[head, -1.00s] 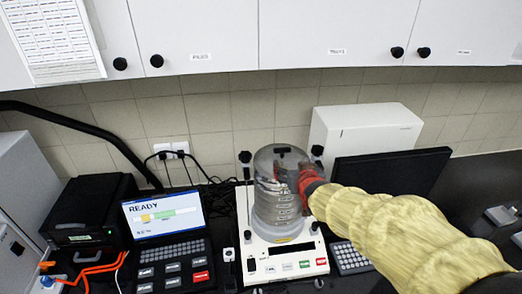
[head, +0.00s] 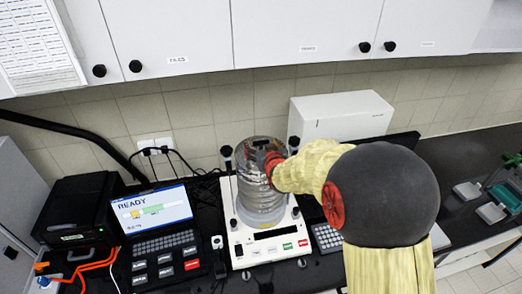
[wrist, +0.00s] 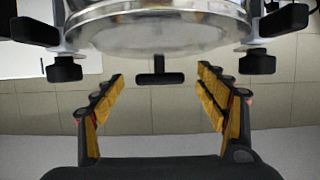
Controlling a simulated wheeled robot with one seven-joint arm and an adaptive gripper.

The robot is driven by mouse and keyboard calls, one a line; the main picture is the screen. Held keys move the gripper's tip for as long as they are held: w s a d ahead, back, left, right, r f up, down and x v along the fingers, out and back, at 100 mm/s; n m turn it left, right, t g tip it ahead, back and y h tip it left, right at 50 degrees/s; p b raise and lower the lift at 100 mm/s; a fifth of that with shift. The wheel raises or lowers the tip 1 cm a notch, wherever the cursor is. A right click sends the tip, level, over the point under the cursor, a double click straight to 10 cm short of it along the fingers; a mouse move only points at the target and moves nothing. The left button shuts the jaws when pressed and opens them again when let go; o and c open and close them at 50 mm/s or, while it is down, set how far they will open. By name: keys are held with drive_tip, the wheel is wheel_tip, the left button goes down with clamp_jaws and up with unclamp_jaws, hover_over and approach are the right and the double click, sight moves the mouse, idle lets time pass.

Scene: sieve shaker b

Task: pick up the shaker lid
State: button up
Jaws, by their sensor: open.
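The shaker lid (head: 246,152) is a clear, shiny cover on top of the sieve stack (head: 262,207), with a small dark handle on it. In the wrist view the lid (wrist: 160,38) fills the top centre, and its black T-shaped handle (wrist: 160,77) points down between my fingers. My gripper (wrist: 158,75) is open, with one yellow-padded finger on each side of the handle; no contact shows. In the head view my gripper (head: 272,163) is at the upper right of the stack, and its fingers are partly hidden by my arm.
Black clamp knobs flank the stack, left (head: 226,151) and right (head: 294,142). A laptop (head: 153,212) reading READY stands left of the shaker base (head: 268,246). A white box (head: 340,116) and a dark screen are behind right. Wall cabinets (head: 300,30) hang above.

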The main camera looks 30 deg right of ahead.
drive_tip(key=shift+x, duration=1.05)
drive_tip(key=shift+c, duration=1.3)
drive_tip(key=shift+s+f, duration=0.1)
drive_tip(key=shift+f, duration=0.05)
drive_tip(key=c, duration=1.3)
drive_tip(key=shift+c, duration=0.2)
